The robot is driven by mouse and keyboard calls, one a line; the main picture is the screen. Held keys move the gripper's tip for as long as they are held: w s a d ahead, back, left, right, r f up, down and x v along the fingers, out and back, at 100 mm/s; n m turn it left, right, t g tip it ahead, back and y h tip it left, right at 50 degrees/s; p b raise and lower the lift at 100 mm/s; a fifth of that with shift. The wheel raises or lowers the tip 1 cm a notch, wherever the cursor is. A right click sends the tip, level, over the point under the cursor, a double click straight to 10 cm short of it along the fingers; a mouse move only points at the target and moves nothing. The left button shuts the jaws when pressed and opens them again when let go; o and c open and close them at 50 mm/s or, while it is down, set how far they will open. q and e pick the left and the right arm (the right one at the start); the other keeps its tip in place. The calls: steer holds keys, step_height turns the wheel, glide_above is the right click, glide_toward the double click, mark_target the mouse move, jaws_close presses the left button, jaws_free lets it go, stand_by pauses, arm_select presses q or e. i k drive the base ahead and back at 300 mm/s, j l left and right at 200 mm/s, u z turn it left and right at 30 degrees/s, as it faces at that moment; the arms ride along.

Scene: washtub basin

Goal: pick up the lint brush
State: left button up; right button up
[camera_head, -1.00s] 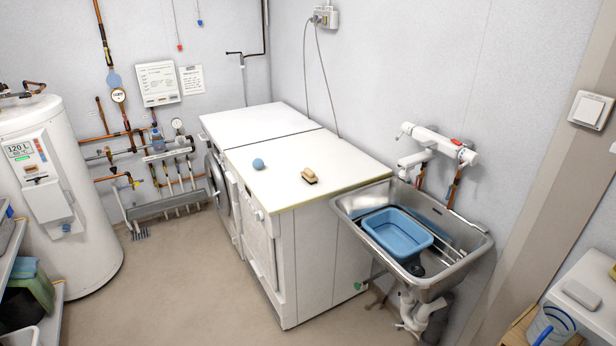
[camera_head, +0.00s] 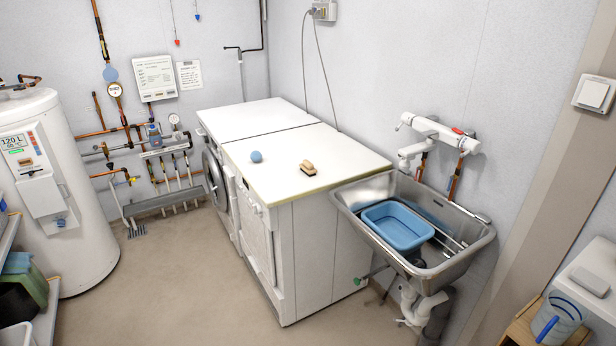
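A small brush with a tan wooden back and dark bristles (camera_head: 308,167), which looks like the lint brush, lies on the white top of the nearer machine (camera_head: 310,145). It is near the front right part of that top, to the right of a blue ball (camera_head: 256,156). Neither of my grippers shows in the head view.
A steel sink (camera_head: 465,262) holding a blue basin (camera_head: 398,226) stands right of the machines. A white water heater (camera_head: 85,220) and a shelf (camera_head: 50,310) are at left. A white surface (camera_head: 590,270) is at lower right. The floor before the machines is clear.

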mark_target(308, 168)
steer(key=i+j, duration=0.15)
steer(key=i, duration=0.3)
steer(key=i+j, duration=0.2)
steer(key=i, duration=0.2)
steer(key=i+j+z, duration=0.1)
steer(key=i, duration=0.35)
